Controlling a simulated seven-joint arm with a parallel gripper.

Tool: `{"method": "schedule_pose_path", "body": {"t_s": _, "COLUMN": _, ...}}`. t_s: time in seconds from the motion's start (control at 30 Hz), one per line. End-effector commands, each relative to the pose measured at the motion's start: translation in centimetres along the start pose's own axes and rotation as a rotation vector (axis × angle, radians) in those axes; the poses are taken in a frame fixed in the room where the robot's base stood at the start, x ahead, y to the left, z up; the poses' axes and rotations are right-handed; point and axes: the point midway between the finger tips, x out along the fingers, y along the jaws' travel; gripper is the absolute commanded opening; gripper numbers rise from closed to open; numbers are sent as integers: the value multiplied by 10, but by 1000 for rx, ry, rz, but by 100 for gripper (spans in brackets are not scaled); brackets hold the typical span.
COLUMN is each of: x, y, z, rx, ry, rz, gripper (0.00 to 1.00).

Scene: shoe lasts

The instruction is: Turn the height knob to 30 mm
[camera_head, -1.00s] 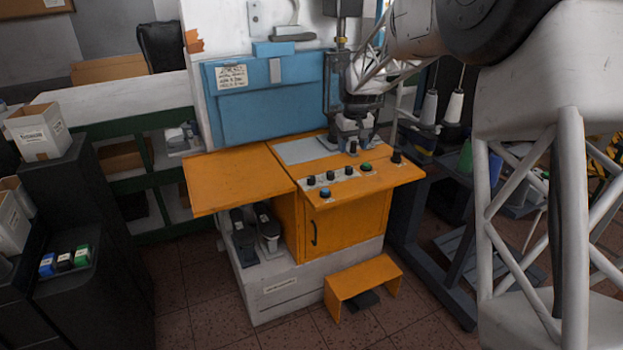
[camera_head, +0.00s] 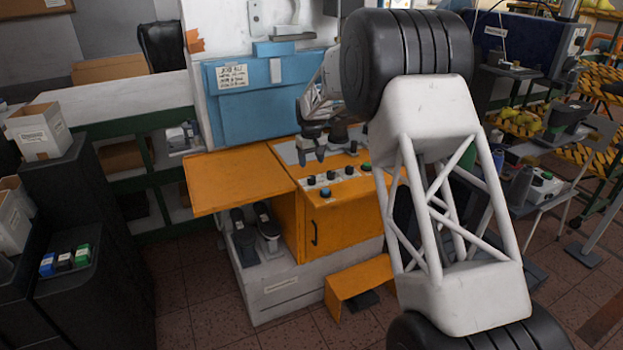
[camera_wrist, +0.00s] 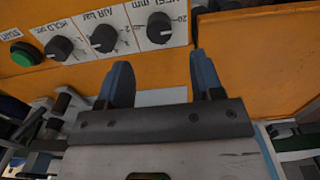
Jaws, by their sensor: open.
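A row of dark round knobs sits on white plates on the orange machine's panel. The knob with a label ending in "mm" and a 20 beside it (camera_wrist: 159,27) is at the right end of the row in the wrist view and the left end in the head view (camera_head: 311,180); I cannot read its full label or its pointer setting. Beside it are the AIR bar knob (camera_wrist: 103,38) and the HOLD sec knob (camera_wrist: 59,47). My gripper (camera_head: 311,156) is over the panel behind the row. Its two fingers (camera_wrist: 162,82) are apart, empty and short of the knobs.
A green button (camera_wrist: 25,54) ends the row. The orange side table (camera_head: 235,182) is clear at left. The blue panel (camera_head: 262,105) stands behind. My arm hides the machine's right side.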

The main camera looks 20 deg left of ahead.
Motion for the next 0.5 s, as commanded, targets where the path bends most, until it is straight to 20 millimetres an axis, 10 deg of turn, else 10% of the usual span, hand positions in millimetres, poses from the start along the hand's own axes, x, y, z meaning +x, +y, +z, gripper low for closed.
{"method": "schedule_pose_path", "body": {"t_s": 0.5, "x": 14, "y": 0, "z": 1, "rx": 0, "ry": -2, "rz": -1, "gripper": 60}}
